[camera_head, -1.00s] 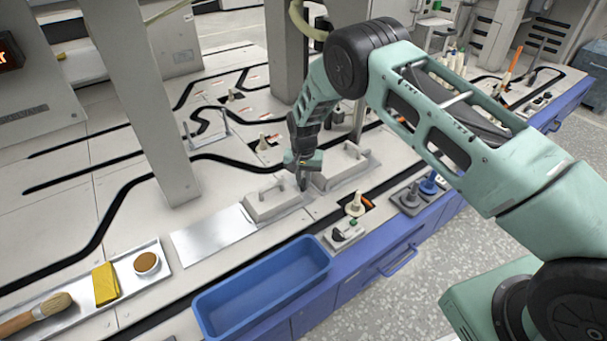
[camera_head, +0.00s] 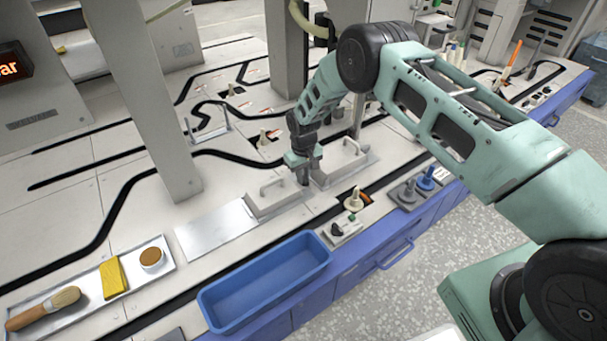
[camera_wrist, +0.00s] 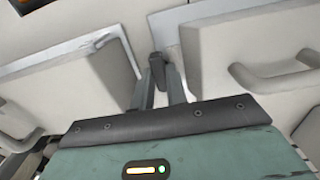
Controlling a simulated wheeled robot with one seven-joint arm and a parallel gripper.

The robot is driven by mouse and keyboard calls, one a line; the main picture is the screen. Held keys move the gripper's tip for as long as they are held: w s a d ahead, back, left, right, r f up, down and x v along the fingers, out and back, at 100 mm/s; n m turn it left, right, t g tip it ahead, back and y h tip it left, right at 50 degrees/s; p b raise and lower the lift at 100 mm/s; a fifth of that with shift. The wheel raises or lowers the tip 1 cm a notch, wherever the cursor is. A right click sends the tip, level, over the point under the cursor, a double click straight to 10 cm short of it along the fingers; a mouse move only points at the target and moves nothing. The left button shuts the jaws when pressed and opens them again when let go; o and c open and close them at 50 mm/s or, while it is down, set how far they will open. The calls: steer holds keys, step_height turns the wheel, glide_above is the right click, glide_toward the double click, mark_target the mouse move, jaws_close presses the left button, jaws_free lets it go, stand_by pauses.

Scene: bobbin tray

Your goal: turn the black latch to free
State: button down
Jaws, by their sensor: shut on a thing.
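The black latch (camera_wrist: 160,66) shows in the wrist view as a small dark upright piece between two pale covers. My gripper (camera_wrist: 161,84) has its two grey fingers closed on it, one on each side. In the head view my gripper (camera_head: 304,180) points down at the gap between the two covers. The latch itself cannot be made out there behind the fingers. The left cover (camera_head: 272,201) and the right cover (camera_head: 341,166) each carry a raised handle. How far the latch is turned is hard to tell.
A blue bin (camera_head: 265,284) stands in front of the covers, with a bare metal plate (camera_head: 212,230) to their left. A small box with a black knob (camera_head: 343,229) lies near the front edge. A grey post (camera_head: 157,120) rises at the left.

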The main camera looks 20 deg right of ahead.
stand_by(0.3)
steer(key=c, duration=1.4)
jaws_free()
step_height(320, 180, up, 17)
steer(key=p, duration=0.5)
steer(key=shift+r, duration=0.2)
